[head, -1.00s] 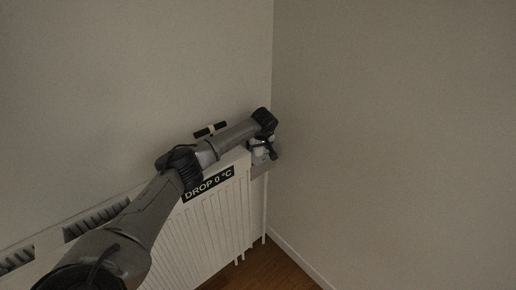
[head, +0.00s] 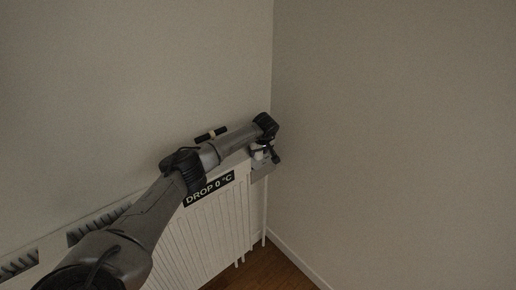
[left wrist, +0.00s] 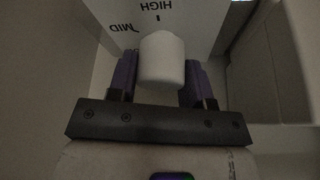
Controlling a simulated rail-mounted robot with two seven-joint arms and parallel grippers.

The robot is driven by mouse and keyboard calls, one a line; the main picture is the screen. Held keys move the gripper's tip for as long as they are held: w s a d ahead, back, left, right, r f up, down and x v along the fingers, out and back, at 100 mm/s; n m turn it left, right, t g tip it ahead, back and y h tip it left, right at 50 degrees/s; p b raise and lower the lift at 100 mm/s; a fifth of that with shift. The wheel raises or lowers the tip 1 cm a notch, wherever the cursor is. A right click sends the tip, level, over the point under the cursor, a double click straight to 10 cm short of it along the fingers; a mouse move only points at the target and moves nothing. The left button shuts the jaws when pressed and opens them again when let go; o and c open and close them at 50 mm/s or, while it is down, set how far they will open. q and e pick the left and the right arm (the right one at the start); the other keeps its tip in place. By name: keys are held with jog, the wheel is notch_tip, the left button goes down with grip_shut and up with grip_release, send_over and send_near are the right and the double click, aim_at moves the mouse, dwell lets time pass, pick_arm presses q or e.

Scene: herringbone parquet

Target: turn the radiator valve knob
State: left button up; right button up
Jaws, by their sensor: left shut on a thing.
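The radiator valve knob (left wrist: 161,60) is a white rounded cylinder in the left wrist view, in front of a pale plate (left wrist: 190,18) marked MID and HIGH. My left gripper (left wrist: 160,80) has a purple finger on each side of the knob and is shut on it. In the head view my left gripper (head: 268,154) is at the right end of the white radiator (head: 215,215), and the knob is mostly hidden there by the gripper and wrist. My right gripper is not in view.
A black label reading DROP 0 °C (head: 209,188) is on the radiator's upper front. Walls meet in a corner just right of the radiator. Pipes run down to a wooden floor (head: 262,268). The space in front of the right wall is clear.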

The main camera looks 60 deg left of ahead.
pick_arm(q)
jog(key=shift+r+n+g+p, duration=0.25)
jog(key=shift+n+g+p, duration=0.15)
jog(key=shift+n+p, duration=0.3)
jog(key=shift+f+n, duration=0.15)
jog(key=shift+n, duration=0.25)
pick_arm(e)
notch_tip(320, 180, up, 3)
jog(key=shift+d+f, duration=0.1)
pick_arm(q)
jog(key=o, duration=0.9)
jog(key=shift+p+v, duration=2.8)
jog(key=shift+v, duration=4.05)
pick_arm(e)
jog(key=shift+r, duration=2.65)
